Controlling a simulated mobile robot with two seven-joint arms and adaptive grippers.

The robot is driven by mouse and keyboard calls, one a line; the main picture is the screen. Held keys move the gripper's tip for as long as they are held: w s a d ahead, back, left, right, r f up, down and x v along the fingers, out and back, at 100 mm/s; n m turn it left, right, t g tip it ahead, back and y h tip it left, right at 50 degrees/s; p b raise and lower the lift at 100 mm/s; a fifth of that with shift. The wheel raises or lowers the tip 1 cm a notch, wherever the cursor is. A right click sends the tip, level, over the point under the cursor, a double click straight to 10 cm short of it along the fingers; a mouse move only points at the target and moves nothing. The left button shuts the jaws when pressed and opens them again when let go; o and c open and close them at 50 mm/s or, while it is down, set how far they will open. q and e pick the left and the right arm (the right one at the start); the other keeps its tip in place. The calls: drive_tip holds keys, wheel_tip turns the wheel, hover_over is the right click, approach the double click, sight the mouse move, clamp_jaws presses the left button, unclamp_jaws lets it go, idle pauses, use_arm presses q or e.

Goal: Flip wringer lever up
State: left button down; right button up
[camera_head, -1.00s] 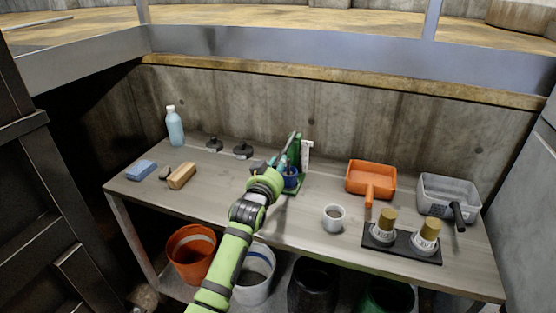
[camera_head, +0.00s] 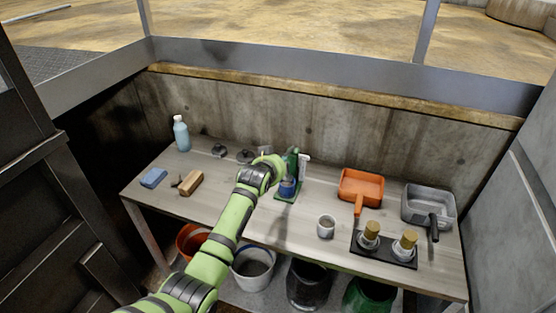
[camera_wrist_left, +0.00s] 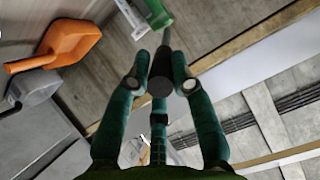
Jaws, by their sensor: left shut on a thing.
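The green wringer (camera_head: 291,166) with a blue lower part (camera_head: 287,187) stands at the back middle of the bench. My left gripper (camera_head: 277,163) is at its upper left side and hides part of it. In the left wrist view, the wringer's green part (camera_wrist_left: 157,14) shows at the top. A dark lever (camera_wrist_left: 161,84) with a round end lies between the two green fingers of my left gripper (camera_wrist_left: 160,72), which is shut on it. The lever's joint is not clear. My right gripper is not in view.
Several buckets stand below.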

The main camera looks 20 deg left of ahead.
use_arm(q)
drive_tip(key=shift+s+f, duration=0.1)
drive_tip(key=shift+f, duration=0.25)
drive_tip(key=c, duration=1.1)
unclamp_jaws()
drive_tip(key=shift+c, duration=0.2)
drive_tip(key=shift+r, duration=0.15)
drive_tip(key=shift+r, duration=0.1)
drive_tip(key=v, duration=1.1)
drive_tip(key=shift+s+a+r, duration=0.1)
drive_tip(key=shift+s+r, duration=0.2)
drive_tip(key=shift+r, duration=0.05)
